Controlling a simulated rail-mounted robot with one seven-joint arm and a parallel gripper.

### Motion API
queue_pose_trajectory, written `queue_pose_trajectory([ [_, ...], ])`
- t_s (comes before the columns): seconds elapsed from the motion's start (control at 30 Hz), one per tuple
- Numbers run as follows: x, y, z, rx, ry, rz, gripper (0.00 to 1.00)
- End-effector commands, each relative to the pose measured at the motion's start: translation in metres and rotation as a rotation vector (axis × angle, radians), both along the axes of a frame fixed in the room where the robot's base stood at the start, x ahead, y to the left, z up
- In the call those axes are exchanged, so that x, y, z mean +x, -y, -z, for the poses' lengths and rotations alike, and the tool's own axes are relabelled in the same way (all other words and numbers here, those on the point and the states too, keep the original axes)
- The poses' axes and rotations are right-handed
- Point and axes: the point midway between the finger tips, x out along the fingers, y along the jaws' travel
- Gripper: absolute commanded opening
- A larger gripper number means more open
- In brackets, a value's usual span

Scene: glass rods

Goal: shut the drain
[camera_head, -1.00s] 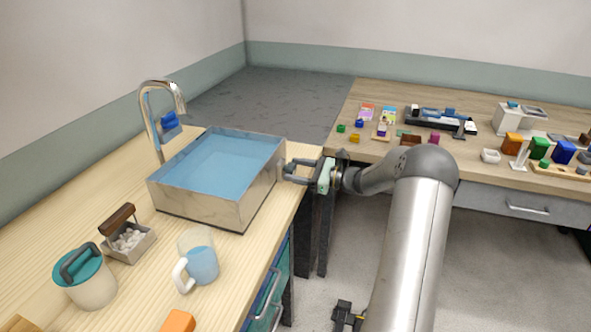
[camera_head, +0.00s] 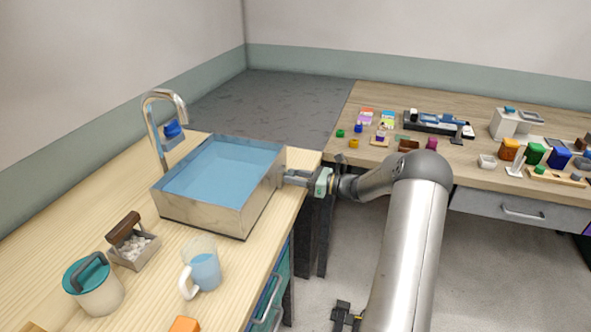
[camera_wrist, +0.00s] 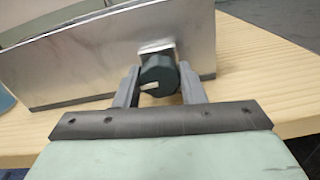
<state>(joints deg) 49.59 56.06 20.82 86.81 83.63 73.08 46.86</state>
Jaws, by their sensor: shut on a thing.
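The metal sink basin (camera_head: 205,216) stands on the left wooden counter and holds blue water (camera_head: 222,170). In the wrist view, a dark round knob (camera_wrist: 158,76) with a light mark sits on a small metal mount on the sink's side wall (camera_wrist: 75,70). The mark points to the left. My gripper (camera_head: 288,177) is at the sink's right side. In the wrist view my gripper (camera_wrist: 158,88) has one finger on each side of the knob and is shut on it. The drain itself is not visible.
A chrome faucet (camera_head: 150,120) with a blue handle stands behind the sink. A glass mug (camera_head: 203,270), a teal-lidded jar (camera_head: 95,288) and a small caddy (camera_head: 135,247) stand in front. The right table (camera_head: 370,97) holds many small items.

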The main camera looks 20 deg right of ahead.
Motion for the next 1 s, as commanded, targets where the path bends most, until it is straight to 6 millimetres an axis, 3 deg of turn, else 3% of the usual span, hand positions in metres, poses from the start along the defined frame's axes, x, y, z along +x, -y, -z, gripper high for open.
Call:
queue_pose_trajectory([
  [0.4,0.000,0.000,-0.001,0.053,-0.055,0.000,0.14],
  [0.43,0.000,0.000,-0.001,0.053,-0.055,0.000,0.45],
  [0.5,0.000,0.000,-0.001,0.053,-0.055,0.000,0.58],
  [0.83,-0.002,0.003,0.000,0.051,-0.055,0.001,0.58],
  [1.0,-0.018,0.020,0.001,0.051,-0.055,0.004,0.58],
])
